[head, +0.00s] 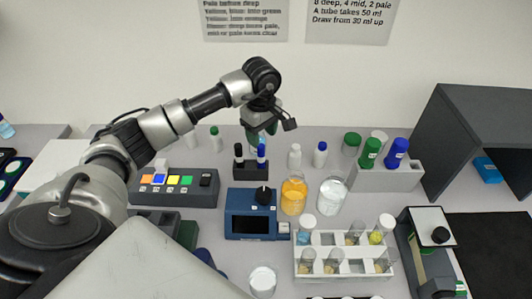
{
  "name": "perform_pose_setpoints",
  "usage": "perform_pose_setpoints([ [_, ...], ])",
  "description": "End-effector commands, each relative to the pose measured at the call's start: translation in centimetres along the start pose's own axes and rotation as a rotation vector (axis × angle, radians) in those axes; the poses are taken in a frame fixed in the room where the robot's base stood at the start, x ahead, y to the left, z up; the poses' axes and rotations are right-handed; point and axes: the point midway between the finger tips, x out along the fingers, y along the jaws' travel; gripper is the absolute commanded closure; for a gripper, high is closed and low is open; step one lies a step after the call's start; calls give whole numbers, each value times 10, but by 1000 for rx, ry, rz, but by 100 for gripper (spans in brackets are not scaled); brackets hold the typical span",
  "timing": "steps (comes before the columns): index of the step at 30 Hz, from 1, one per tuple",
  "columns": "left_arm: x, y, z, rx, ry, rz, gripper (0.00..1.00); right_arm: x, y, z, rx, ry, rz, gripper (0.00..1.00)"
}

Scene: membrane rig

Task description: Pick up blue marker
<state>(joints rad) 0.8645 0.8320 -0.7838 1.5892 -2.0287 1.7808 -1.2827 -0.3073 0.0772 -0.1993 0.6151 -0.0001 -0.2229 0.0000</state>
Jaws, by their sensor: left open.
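The blue marker (261,152) stands upright in a small dark holder (250,170), to the right of a black marker (238,153). My left gripper (266,127) is open and appears just above the blue marker in the picture. Its fingers point down and seem apart from the marker, but the depth between them is hard to judge. Something greenish shows between and behind the fingers, partly hidden. The lower part of the blue marker is hidden in the holder. My right gripper is not in view.
A blue device with a black knob (247,222) stands in front of the holder. An orange-filled bottle (293,196) and a clear bottle (331,197) stand to its right. A button box (176,187) is on the left. A white tube rack (343,237) stands front right.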

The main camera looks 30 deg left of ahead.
Motion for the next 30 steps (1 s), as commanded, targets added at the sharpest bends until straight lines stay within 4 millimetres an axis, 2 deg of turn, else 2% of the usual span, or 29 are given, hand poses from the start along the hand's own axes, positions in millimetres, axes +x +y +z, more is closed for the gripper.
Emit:
perform_pose_setpoints([
  [3,16,0,0,-1,-1,-3,47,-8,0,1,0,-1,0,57],
  [8,27,0,0,-1,0,-1,47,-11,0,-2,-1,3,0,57],
  [11,36,-2,1,0,-1,-4,47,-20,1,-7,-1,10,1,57],
  [15,56,-4,2,-1,-3,-5,47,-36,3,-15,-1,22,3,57],
  [19,73,-3,1,-2,-1,-2,47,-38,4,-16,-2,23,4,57],
  [27,79,-2,0,0,1,2,47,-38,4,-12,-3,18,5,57],
  [28,79,-2,0,0,1,1,48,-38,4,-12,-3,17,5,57],
  [30,79,-2,0,0,1,1,59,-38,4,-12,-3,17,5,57],
])
